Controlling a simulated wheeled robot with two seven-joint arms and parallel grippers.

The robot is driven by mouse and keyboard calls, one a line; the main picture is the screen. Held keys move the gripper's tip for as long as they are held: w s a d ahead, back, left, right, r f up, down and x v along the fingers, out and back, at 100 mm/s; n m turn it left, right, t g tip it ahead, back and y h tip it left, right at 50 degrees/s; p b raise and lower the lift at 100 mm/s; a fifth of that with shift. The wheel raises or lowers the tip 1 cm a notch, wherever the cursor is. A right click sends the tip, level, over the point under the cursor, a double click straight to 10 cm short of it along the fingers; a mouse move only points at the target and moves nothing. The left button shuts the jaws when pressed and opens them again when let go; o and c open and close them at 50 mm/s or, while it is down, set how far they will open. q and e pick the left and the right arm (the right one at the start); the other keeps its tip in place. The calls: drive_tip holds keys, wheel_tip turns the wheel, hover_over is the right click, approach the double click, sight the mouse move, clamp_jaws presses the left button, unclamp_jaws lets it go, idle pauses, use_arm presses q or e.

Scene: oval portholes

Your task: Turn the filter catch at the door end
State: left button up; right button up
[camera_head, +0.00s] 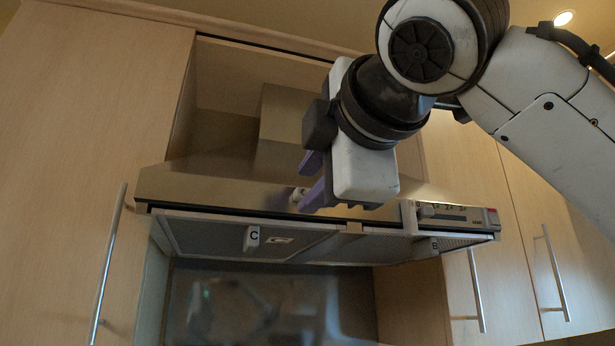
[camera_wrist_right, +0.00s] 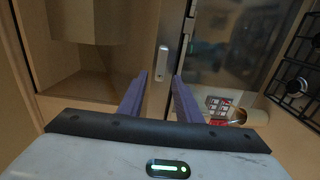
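The range hood (camera_head: 200,190) hangs between the cabinets. A light catch marked C (camera_head: 252,238) is on its underside, at the left filter (camera_head: 200,238). Another, marked B (camera_head: 433,243), is under the right end. A small pale piece (camera_head: 298,196) shows on the hood's front beside my fingers; its mark is unreadable. My right gripper (camera_head: 306,178) is open and empty in front of the hood, with purple fingers apart. In the right wrist view a pale upright catch (camera_wrist_right: 162,62) stands ahead of the open right gripper (camera_wrist_right: 160,85), apart from the fingertips. My left gripper is out of view.
A tall cabinet door with a bar handle (camera_head: 108,265) stands at the left. More doors with handles (camera_head: 555,272) are at the right. A control panel (camera_head: 455,214) sits on the hood's right front. A hob (camera_wrist_right: 298,85) shows in the wrist view.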

drive_tip(key=shift+x, duration=1.15)
clamp_jaws()
